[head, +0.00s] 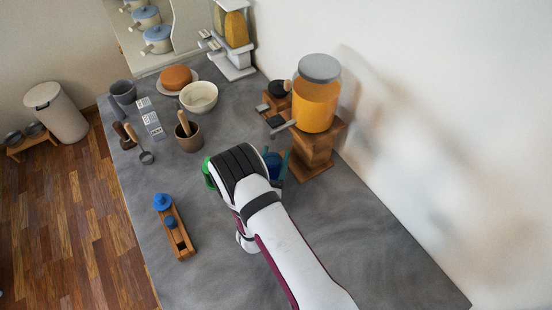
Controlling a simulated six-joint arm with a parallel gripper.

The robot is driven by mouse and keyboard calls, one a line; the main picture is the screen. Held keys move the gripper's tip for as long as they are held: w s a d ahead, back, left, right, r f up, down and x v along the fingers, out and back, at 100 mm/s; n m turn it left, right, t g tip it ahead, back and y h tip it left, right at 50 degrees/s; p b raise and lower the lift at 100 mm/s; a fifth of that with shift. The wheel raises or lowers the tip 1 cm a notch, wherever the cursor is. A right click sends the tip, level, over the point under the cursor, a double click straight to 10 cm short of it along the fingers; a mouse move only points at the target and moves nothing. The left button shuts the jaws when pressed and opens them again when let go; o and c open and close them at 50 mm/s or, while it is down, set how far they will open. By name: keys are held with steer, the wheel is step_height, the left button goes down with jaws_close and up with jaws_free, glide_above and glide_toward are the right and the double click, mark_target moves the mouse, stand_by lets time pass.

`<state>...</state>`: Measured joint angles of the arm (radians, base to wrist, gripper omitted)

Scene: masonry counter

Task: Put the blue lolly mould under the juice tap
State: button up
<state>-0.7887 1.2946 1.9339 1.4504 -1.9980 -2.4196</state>
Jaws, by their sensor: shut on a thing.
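The juice dispenser is an orange-filled jar (315,105) with a grey lid on a wooden stand (313,155), at the back right of the counter. Its tap (282,125) sticks out to the left. My gripper (276,172) is just below and in front of the tap, left of the stand's foot. It is mostly hidden behind my wrist. It is shut on a blue thing (271,160), which looks like the blue lolly mould; only a small part shows. I cannot tell whether the mould touches the counter or is exactly below the spout.
A green thing (208,172) shows partly left of my wrist. A wooden holder (181,241) with blue pieces lies at the front left. A brown utensil pot (188,138), a cream bowl (199,97) and a cereal dispenser (235,50) stand further back. The front right counter is clear.

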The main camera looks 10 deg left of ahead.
steer(key=shift+w+d+f, duration=0.15)
steer(key=shift+f, duration=0.6)
steer(key=shift+f, duration=0.1)
steer(key=o, duration=1.4)
steer(key=shift+s, duration=0.3)
steer(key=s, duration=1.1)
steer(key=shift+s, duration=0.25)
